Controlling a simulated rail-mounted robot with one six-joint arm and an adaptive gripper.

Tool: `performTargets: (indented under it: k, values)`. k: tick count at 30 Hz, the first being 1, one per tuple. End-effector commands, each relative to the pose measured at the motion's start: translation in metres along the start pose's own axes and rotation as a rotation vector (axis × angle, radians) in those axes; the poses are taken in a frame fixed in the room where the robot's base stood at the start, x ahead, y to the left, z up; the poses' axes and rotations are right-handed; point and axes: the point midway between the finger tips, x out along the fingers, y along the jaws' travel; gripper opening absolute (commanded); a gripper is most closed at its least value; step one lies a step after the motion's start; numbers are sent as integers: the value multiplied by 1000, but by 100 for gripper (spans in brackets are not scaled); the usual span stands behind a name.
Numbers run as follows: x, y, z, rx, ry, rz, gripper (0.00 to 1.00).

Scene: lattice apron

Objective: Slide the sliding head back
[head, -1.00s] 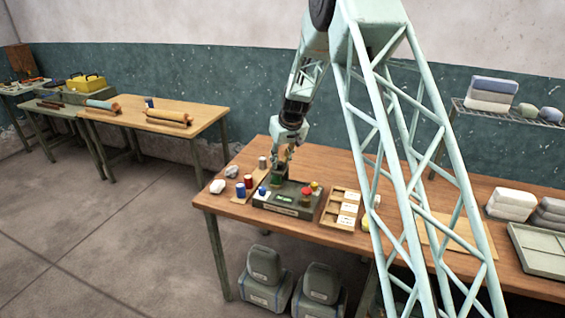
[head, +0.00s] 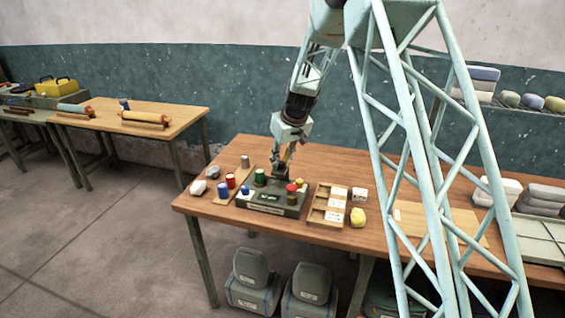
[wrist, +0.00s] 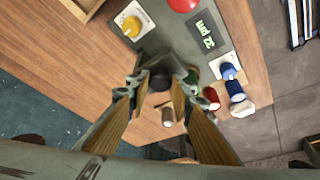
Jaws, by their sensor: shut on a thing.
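A dark green-grey device (head: 262,209) with a small display stands near the left end of the workbench. It carries a blue knob, a green knob, a red button and a yellow knob. My gripper (head: 283,168) reaches down at its back edge, right of the green knob (head: 260,176). In the wrist view my gripper (wrist: 160,92) has a finger on each side of a dark round piece (wrist: 160,79) and is shut on it. This piece appears to belong to the sliding head, which the fingers partly hide. The red button (wrist: 183,4) and yellow knob (wrist: 131,25) are beyond it.
Red and blue spools (head: 223,189) stand left of the device, with pale lumps farther left. A wooden compartment tray (head: 328,205) and a yellow lump (head: 358,217) are to the right. The bench behind the gripper looks clear.

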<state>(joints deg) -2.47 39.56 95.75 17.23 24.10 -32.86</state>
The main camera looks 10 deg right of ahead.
Motion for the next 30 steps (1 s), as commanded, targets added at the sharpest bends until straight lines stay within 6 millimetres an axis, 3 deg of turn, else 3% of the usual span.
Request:
performTargets:
  k: [3, 4, 8, 20, 30]
  values:
    - [0, 2, 2, 1, -3, 0, 2]
    - [0, 2, 2, 1, -4, 0, 23]
    - [0, 2, 2, 1, -3, 0, 34]
    - [-2, 1, 1, 1, -2, 0, 34]
    - [-22, 2, 1, 1, -1, 1, 34]
